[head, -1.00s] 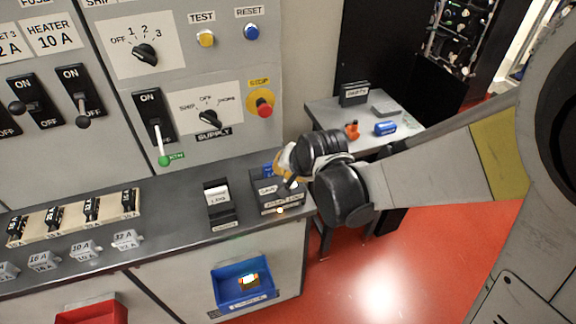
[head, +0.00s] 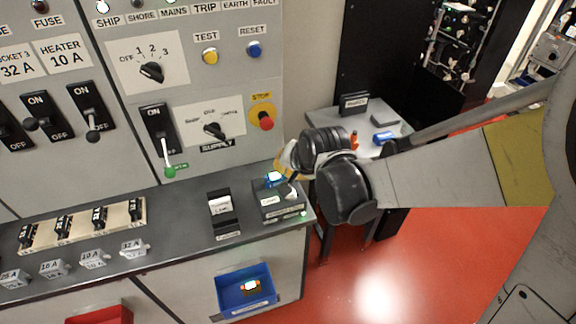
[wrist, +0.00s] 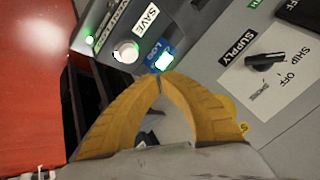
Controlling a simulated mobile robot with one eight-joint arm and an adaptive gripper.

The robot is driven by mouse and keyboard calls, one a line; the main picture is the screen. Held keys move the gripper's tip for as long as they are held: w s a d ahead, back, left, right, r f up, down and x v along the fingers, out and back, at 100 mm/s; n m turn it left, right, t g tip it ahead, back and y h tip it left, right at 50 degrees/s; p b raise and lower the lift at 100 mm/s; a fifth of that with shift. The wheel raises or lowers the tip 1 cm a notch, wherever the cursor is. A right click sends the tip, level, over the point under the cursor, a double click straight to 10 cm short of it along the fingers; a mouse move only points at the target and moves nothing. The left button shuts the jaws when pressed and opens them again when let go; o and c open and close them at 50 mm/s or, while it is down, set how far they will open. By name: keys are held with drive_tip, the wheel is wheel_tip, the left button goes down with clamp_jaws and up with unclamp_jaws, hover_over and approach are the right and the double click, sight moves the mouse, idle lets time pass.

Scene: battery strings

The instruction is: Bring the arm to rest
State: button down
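My gripper (head: 279,168) is at the right end of the grey counter, just above the dark box (head: 283,205) there. In the wrist view its two yellow fingers (wrist: 159,80) meet at the tips, with nothing seen between them. The fingertips point at a small blue piece marked LOG (wrist: 159,57) with a bright white face, standing in the box. I cannot tell whether they touch it. A round pale button (wrist: 125,52) and a SAVE label lie beside it. A green light (wrist: 90,40) glows on the box.
The switch panel (head: 297,12) with its levers and red stop button (head: 266,122) rises behind the counter. A black-and-white LAMP switch (head: 222,212) stands left of the box. A small side table (head: 326,116) stands behind my wrist. Red floor (head: 450,270) is open at right.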

drive_tip(key=s+d+r+n+h+b, duration=0.1)
drive_tip(key=s+d+r+n, duration=0.1)
drive_tip(key=s+d, duration=0.6)
drive_tip(key=s+d+r+n+h+b, duration=0.1)
drive_tip(key=s+d+r, duration=0.3)
drive_tip(key=s+d, duration=0.4)
drive_tip(key=s+n, duration=0.1)
drive_tip(key=s, duration=0.1)
drive_tip(key=shift+s+d+r+h+b, duration=0.15)
drive_tip(key=shift+s+r+h+b, duration=0.05)
drive_tip(key=shift+s+h+b, duration=0.2)
